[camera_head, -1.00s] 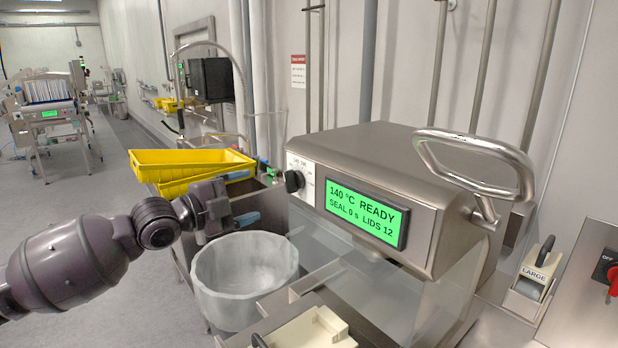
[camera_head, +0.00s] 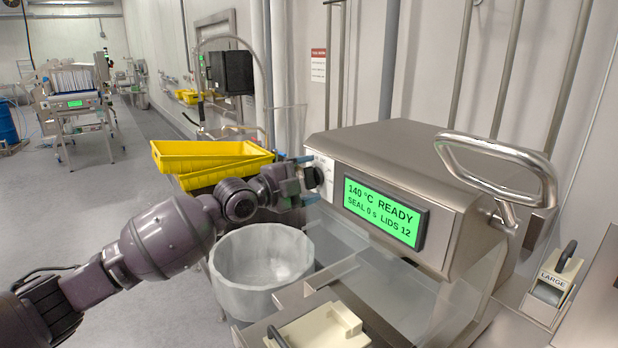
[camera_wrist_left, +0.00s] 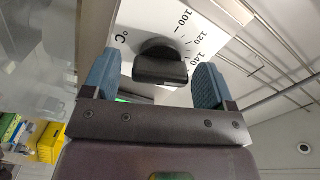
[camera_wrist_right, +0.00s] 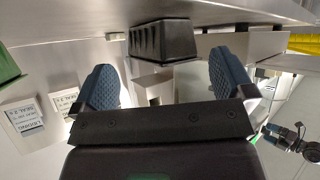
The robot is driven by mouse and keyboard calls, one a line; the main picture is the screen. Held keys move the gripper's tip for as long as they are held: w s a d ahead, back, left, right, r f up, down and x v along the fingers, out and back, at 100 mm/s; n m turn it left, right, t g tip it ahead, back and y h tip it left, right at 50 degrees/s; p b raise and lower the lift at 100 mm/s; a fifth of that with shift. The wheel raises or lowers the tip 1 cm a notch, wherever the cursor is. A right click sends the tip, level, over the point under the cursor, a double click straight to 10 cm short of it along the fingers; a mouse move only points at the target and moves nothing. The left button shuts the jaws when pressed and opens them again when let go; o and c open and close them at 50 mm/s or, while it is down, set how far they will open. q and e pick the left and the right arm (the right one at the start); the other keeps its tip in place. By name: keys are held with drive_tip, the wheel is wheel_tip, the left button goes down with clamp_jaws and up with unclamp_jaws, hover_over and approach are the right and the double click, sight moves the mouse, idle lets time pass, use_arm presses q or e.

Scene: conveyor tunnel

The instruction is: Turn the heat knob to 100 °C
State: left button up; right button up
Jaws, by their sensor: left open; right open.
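The black heat knob (camera_wrist_left: 160,65) sits on a white dial plate (camera_wrist_left: 200,20) marked °C with 100, 120 and 140 in the left wrist view. In the head view the knob (camera_head: 314,177) is on the left end of the steel sealer (camera_head: 400,165). The green display (camera_head: 384,210) reads 140 °C READY, SEAL 0 s, LIDS 12. My left gripper (camera_wrist_left: 157,85) is open, its blue fingers on either side of the knob with gaps visible; it also shows in the head view (camera_head: 305,182). My right gripper (camera_wrist_right: 160,88) is open near a black ribbed block (camera_wrist_right: 162,40).
Yellow trays (camera_head: 205,155) stand left of the sealer. A whitish round bin (camera_head: 262,262) is below my left arm. A curved metal handle (camera_head: 500,165) juts from the sealer's right end.

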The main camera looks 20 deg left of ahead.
use_arm(q)
drive_tip(key=shift+w+d, duration=0.15)
drive_tip(key=shift+w, duration=0.05)
use_arm(e)
drive_tip(key=shift+w+r, duration=0.1)
drive_tip(key=shift+r, duration=0.05)
use_arm(q)
drive_tip(key=c, duration=0.9)
use_arm(e)
drive_tip(key=shift+s+d+f, duration=0.1)
drive_tip(key=shift+s+f, duration=0.2)
drive_tip(key=shift+s, duration=0.2)
use_arm(q)
drive_tip(key=shift+c, duration=0.2)
